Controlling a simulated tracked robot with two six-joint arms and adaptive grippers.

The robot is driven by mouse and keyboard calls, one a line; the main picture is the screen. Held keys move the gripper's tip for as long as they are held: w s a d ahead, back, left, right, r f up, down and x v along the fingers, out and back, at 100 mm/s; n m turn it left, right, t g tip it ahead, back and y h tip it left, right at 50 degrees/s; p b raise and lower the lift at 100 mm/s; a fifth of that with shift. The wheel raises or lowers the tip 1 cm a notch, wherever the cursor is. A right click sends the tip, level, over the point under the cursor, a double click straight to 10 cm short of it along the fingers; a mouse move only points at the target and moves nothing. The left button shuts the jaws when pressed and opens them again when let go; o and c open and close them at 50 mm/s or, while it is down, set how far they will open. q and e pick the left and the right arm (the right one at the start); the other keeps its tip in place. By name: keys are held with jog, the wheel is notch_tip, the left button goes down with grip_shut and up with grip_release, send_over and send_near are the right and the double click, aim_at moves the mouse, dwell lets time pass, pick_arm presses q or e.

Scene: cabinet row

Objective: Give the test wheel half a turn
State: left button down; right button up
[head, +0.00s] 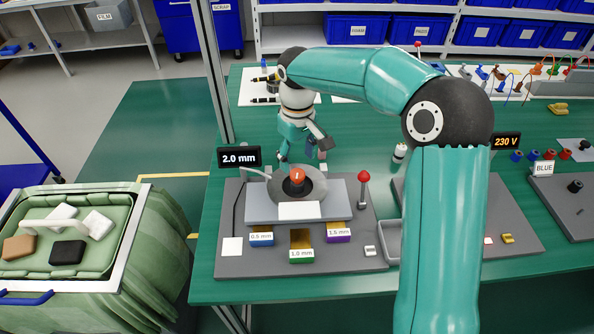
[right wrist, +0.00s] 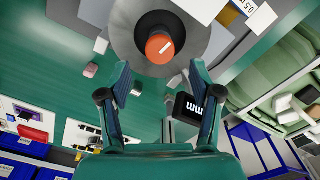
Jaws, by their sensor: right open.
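The test wheel appears to be the grey round disc (head: 314,188) with an orange-red knob (head: 297,176) at its centre, on a light grey block. The knob has a white mark on top. In the right wrist view the knob (right wrist: 160,47) and disc (right wrist: 195,42) lie just beyond the fingertips. My right gripper (head: 303,152) is open and empty, behind the wheel in the head view. Its two fingers (right wrist: 160,76) point toward the knob, one to each side, and I see nothing between them. My left gripper is not in view.
A display reading 2.0 mm (head: 239,157) stands left of the wheel. A red-topped post (head: 363,178) stands to its right. Coloured gauge blocks, including the green 1.0 mm block (head: 301,254), sit in front. A green bin (head: 70,235) stands left of the bench.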

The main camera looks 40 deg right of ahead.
aim_at(297, 173)
jog(key=shift+f, duration=2.5)
jog(key=c, duration=1.1)
jog(key=shift+n+p, duration=0.35)
jog(key=shift+n, duration=1.15)
jog(key=shift+c, duration=0.2)
jog(key=o, duration=1.1)
jog(key=shift+o, duration=0.2)
notch_tip(297, 173, up, 12)
